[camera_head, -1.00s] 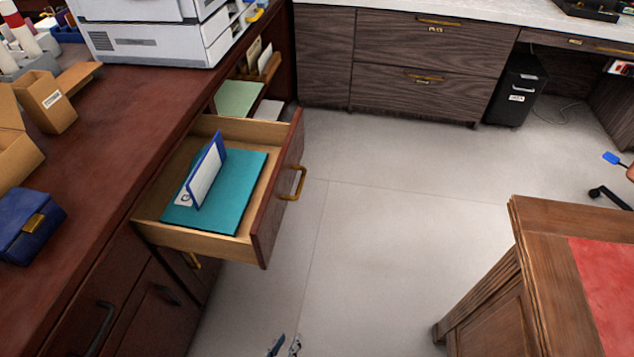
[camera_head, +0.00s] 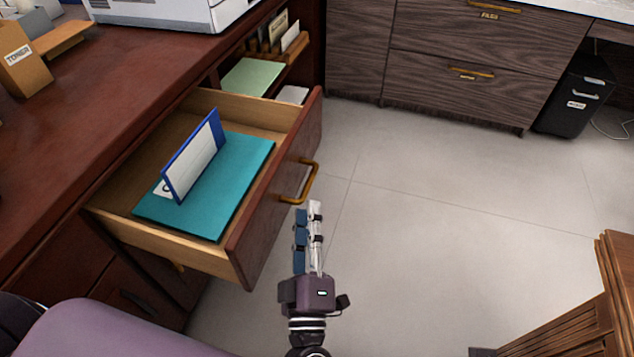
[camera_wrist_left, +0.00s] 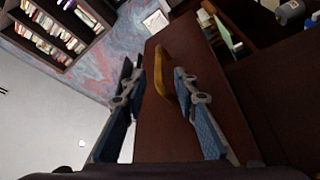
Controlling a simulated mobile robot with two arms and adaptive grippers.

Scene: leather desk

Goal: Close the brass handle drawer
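The drawer (camera_head: 258,232) with the brass handle is pulled open from the red-brown desk. Its brass handle (camera_head: 303,184) sits on the outer front face. A teal folder (camera_head: 232,200) and an upright blue and white card (camera_head: 193,160) are inside the drawer. My left gripper (camera_head: 308,207) is in front of the drawer face, close to the near end of the handle and apparently not gripping it. In the left wrist view its fingers (camera_wrist_left: 157,72) are spread, with the handle (camera_wrist_left: 162,75) showing between and beyond them. My right gripper is not in view.
The desk top (camera_head: 95,105) holds a printer (camera_head: 170,12) and a toner box (camera_head: 20,60). An open shelf (camera_head: 252,78) is beyond the drawer. A wooden piece of furniture (camera_head: 575,315) stands at the lower right. The floor (camera_head: 420,210) between is clear.

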